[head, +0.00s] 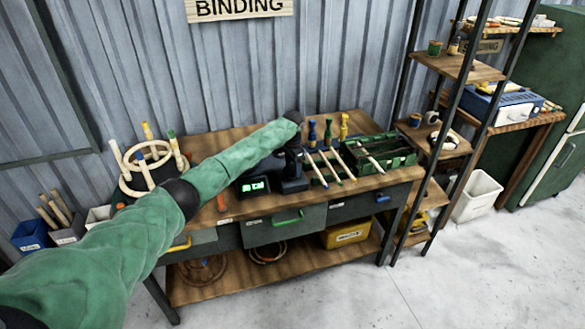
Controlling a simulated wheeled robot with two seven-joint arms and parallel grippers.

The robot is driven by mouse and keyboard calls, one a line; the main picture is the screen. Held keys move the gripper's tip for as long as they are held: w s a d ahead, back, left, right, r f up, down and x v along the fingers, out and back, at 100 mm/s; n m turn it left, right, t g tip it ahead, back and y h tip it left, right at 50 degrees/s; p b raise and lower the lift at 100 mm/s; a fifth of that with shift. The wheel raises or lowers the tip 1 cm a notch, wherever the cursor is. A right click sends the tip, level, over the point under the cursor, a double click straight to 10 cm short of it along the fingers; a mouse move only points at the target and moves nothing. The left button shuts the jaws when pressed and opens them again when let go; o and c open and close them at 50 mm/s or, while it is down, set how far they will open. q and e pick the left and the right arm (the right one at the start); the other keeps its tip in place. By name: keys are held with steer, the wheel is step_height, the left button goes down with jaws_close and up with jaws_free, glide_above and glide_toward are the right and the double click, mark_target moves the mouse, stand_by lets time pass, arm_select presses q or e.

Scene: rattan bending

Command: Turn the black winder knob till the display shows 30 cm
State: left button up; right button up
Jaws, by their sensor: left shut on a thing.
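The black winder (288,187) stands on the wooden workbench near its front edge. Its small display (255,185) is lit green on the left side; the digits are too small to read surely. My left arm reaches in from the left in a green sleeve and bends down at the wrist over the winder. My left gripper (294,163) points down onto the winder and is shut on the knob. The knob itself is mostly hidden by the dark gripper. My right gripper is not in view.
A black metal shelf (467,70) stands right of the bench. The floor in front is clear.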

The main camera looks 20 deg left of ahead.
arm_select(q)
steer(key=shift+m, duration=0.9)
steer(key=shift+r, duration=0.1)
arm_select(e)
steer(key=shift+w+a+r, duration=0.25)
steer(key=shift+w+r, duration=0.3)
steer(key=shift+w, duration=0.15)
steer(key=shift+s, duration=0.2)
arm_select(q)
steer(key=o, duration=1)
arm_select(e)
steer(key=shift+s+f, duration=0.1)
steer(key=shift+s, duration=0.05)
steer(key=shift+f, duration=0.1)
